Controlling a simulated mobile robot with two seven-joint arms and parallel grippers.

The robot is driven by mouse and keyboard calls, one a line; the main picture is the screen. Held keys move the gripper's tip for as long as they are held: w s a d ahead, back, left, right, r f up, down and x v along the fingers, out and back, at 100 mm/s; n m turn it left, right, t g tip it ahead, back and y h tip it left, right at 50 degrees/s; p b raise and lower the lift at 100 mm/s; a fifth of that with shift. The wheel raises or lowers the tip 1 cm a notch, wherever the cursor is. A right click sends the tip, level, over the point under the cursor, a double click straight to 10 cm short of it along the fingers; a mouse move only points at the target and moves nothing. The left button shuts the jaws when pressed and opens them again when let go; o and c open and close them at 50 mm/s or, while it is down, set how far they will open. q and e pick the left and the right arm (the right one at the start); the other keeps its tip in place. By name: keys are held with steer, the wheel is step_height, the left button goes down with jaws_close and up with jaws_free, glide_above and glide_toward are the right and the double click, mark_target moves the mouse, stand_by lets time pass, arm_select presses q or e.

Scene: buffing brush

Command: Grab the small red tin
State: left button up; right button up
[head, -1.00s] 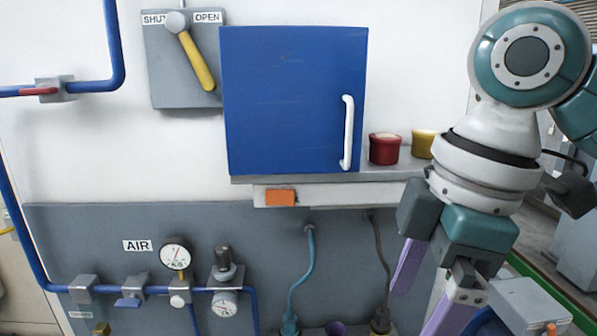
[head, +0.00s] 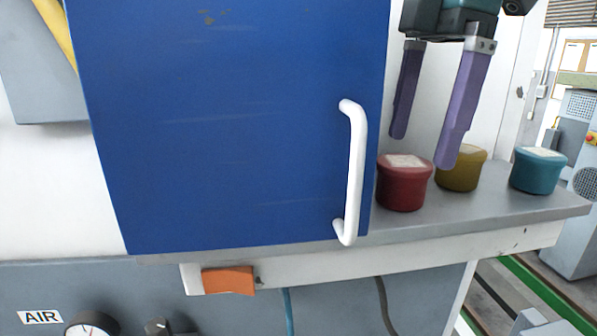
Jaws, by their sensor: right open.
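The small red tin (head: 404,190) stands upright on a grey shelf (head: 480,210), just right of a blue cabinet door with a white handle. It has a pale label on its lid. My right gripper (head: 422,152) hangs from above with two purple fingers pointing down, open and empty. Its left fingertip is above and behind the red tin's lid in the picture. Its right fingertip overlaps the left part of the yellow tin (head: 462,172). I cannot tell the exact depth between fingers and tins. My left gripper is not in view.
A teal tin (head: 537,172) stands right of the yellow one on the shelf. The closed blue cabinet (head: 220,120) with its white handle (head: 354,175) is close on the left of the red tin. An orange block (head: 229,281) is on the shelf's front below.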

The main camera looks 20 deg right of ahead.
mark_target(406, 161)
steer(key=f+p, duration=0.3)
steer(key=w+f+p, duration=0.1)
steer(key=p, duration=0.1)
steer(key=shift+a+f, duration=0.4)
steer(key=shift+f, duration=0.4)
steer(key=c, duration=1.4)
steer(key=shift+r, duration=0.15)
